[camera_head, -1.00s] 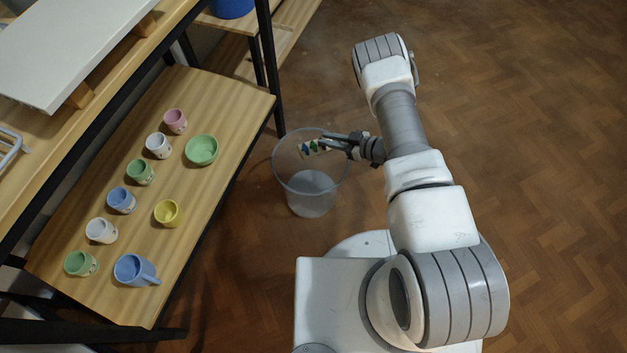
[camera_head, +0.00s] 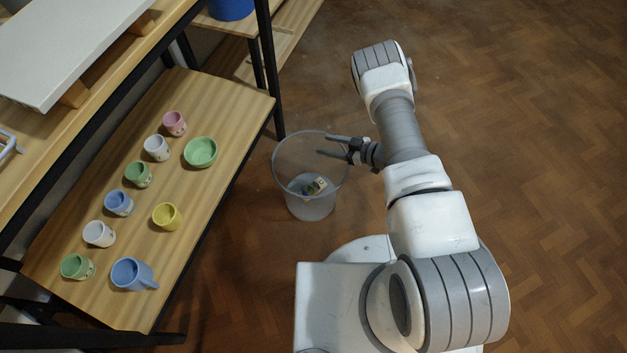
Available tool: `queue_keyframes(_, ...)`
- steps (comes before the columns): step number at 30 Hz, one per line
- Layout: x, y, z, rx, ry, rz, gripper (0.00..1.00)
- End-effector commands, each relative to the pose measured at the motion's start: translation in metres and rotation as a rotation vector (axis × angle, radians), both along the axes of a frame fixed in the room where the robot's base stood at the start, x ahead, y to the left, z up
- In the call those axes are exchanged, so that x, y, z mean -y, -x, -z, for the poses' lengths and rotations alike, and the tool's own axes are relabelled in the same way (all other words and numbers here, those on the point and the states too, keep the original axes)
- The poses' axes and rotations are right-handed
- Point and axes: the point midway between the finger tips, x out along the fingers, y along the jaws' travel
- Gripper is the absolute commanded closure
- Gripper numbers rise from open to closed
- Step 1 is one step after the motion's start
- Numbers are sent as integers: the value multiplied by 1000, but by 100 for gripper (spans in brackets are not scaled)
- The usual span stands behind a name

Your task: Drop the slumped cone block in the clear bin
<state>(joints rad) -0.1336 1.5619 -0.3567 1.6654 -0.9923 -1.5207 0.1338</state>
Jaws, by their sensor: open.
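The clear bin (camera_head: 293,165) stands on the floor, right of the wooden shelf. The slumped cone block (camera_head: 314,187), a small pale piece with dark and coloured parts, lies low inside the bin, near its bottom. It looks tilted, and its details are too small to make out. My gripper (camera_head: 335,146) is open and empty at the bin's right rim, its fingers reaching over the opening. The block is below the fingers and apart from them.
A low wooden shelf (camera_head: 190,215) at left holds several small cups, a green bowl (camera_head: 201,152), a yellow cup (camera_head: 167,216) and a blue mug (camera_head: 132,274). A black shelf post (camera_head: 270,75) stands behind the bin. The floor at right is clear.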

Motion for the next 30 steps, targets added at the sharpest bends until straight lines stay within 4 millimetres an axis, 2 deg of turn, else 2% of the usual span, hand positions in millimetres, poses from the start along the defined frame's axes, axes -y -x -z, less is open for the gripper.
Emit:
queue_keyframes(5, 22, 10, -13, -2, 1, 6, 44)
queue_keyframes(15, 90, 47, -45, 0, 1, 5, 44)
queue_keyframes(21, 122, 65, -59, 1, 0, 4, 44)
queue_keyframes(24, 132, 70, -63, 1, -1, 3, 44)
queue_keyframes(30, 140, 75, -66, 1, -1, 1, 44)
